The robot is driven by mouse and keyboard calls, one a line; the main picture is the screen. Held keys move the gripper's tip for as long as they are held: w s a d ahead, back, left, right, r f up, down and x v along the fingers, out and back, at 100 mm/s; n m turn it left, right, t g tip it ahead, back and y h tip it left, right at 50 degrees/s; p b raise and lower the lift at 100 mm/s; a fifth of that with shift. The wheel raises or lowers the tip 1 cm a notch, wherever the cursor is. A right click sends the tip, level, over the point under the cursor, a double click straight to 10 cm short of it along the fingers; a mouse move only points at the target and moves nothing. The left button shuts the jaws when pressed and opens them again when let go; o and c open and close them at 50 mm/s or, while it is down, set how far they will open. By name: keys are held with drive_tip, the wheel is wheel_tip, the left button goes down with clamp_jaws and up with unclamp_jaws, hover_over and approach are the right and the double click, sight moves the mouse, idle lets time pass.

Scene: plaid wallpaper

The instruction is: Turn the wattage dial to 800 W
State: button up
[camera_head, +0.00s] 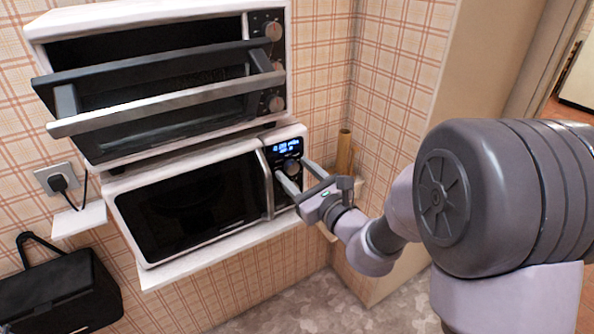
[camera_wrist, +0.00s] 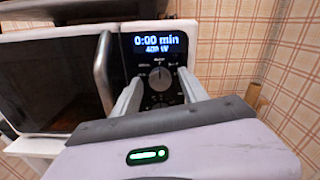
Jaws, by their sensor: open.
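The microwave (camera_head: 190,207) stands on a white shelf with its door shut. Its control panel is at the right, with a lit blue display (camera_wrist: 160,42) reading 0:00 min and what looks like 400 W. Below the display is a round dial (camera_wrist: 160,79), with small labels around it too blurred to read fully. In the head view the dial (camera_head: 291,168) is partly hidden by my gripper. My gripper (camera_head: 298,176) is open in front of the panel. In the wrist view its two fingers (camera_wrist: 160,91) stand to the left and right of the dial; contact cannot be told.
A toaster oven (camera_head: 170,80) with its front door tilted open sits above the microwave. The microwave's door handle (camera_wrist: 103,72) is close to my left finger. A brown cylindrical object (camera_head: 344,152) stands in the corner to the right. A plugged outlet (camera_head: 57,180) is at the left.

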clamp_jaws()
drive_tip(key=shift+r+m+p, duration=0.1)
drive_tip(key=shift+m+p, duration=0.2)
drive_tip(key=shift+p, duration=0.05)
drive_tip(key=m+p, duration=0.2)
drive_tip(key=shift+r+m+p, duration=0.1)
drive_tip(key=shift+m+p, duration=0.25)
drive_tip(key=shift+m, duration=0.05)
drive_tip(key=m+p, duration=1)
drive_tip(key=shift+m, duration=0.4)
drive_tip(key=m+p, duration=0.3)
drive_tip(key=shift+m+p, duration=0.3)
drive_tip(key=shift+m, duration=0.2)
